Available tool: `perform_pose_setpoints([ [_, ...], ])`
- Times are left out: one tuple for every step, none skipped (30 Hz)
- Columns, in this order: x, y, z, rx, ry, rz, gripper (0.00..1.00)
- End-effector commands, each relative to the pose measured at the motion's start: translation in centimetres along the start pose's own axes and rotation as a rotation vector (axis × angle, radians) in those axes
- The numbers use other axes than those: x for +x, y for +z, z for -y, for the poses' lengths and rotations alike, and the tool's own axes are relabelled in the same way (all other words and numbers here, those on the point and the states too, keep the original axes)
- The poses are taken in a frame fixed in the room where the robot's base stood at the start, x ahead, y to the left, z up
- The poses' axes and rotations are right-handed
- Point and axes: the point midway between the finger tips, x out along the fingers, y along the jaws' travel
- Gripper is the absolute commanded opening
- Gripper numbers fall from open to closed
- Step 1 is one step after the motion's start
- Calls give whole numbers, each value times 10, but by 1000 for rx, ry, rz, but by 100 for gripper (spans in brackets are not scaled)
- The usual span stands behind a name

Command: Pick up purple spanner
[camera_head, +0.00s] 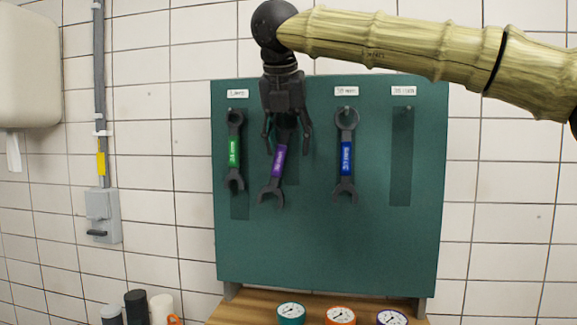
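The purple spanner (279,160) is dark with a purple label on its handle. It is in front of the green tool board (330,245), tilted with its lower jaw to the left. My gripper (287,142) points down over its upper end from above. Its two fingers are spread, one on each side of the spanner, with visible gaps. The upper jaw and any hook behind it are hidden by my gripper. I cannot tell whether a finger touches the spanner.
A green-labelled spanner (234,150) hangs close on the left. A blue-labelled spanner (346,157) hangs on the right. The far-right hook (407,110) is empty. Several gauges, including an orange one (340,315), stand on the wooden shelf (245,311) below. The board's lower part is clear.

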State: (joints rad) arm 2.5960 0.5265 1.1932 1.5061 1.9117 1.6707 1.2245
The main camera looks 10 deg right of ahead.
Motion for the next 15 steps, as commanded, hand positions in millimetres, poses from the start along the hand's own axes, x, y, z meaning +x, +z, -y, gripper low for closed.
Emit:
perform_pose_setpoints([
  [0, 0, 0, 0, -1, 0, 42],
  [0, 0, 0, 0, -1, 0, 36],
  [0, 0, 0, 0, -1, 0, 29],
  [0, 0, 0, 0, -1, -1, 23],
  [0, 0, 0, 0, -1, -1, 18],
  [0, 0, 0, 0, -1, -1, 11],
  [0, 0, 0, 0, -1, -1, 5],
  [0, 0, 0, 0, -1, -1, 0],
  [0, 0, 0, 0, -1, -1, 0],
  [0, 0, 0, 0, -1, -1, 0],
  [0, 0, 0, 0, -1, -1, 0],
  [0, 0, 0, 0, -1, -1, 0],
  [0, 0, 0, 0, -1, -1, 0],
  [0, 0, 0, 0, 0, 0, 0],
  [-1, 0, 0, 0, 0, 0, 0],
])
